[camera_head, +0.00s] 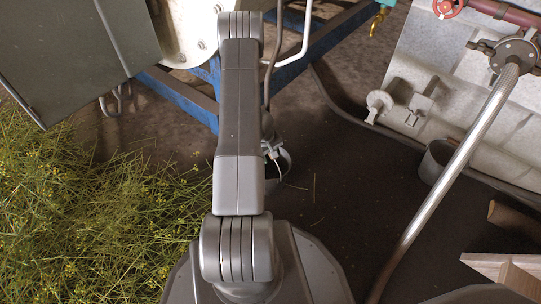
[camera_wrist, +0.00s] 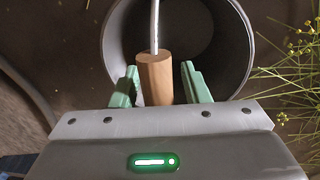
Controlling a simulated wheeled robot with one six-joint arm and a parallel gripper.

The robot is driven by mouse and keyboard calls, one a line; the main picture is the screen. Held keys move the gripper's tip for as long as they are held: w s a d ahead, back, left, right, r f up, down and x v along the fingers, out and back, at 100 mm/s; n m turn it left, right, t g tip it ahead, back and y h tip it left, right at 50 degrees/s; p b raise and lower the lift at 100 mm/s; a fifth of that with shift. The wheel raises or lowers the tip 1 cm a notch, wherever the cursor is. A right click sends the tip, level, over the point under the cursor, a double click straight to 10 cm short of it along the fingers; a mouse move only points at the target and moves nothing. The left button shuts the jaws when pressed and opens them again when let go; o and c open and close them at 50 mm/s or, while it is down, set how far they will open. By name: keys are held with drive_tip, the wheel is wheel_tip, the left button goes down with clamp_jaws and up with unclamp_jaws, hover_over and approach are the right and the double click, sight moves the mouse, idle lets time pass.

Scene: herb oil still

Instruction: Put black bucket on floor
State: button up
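The black bucket (camera_wrist: 232,82) is a dark round pail below my gripper in the wrist view, with its open mouth facing up. Its wire bail runs into a wooden handle (camera_wrist: 155,78). My gripper (camera_wrist: 160,80) has its two green fingers on either side of this handle, with a narrow gap showing on the right. In the head view the bucket (camera_head: 283,166) is partly hidden behind my arm, low near the dark floor (camera_head: 315,190). I cannot tell whether its bottom touches the floor.
Cut yellow-flowered herbs (camera_head: 95,215) cover the floor at left. A blue metal frame (camera_head: 190,98) stands behind the bucket. Another dark grey pail (camera_head: 436,163) sits at right near a slanted metal pipe (camera_head: 455,165). Dark floor is clear between them.

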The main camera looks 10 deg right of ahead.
drive_tip(key=shift+r, duration=0.15)
wheel_tip(320, 180, up, 12)
drive_tip(key=a+p, duration=0.2)
drive_tip(key=p, duration=0.4)
drive_tip(key=shift+s+p, duration=0.3)
drive_tip(key=shift+a, duration=0.1)
drive_tip(key=shift+c, duration=1)
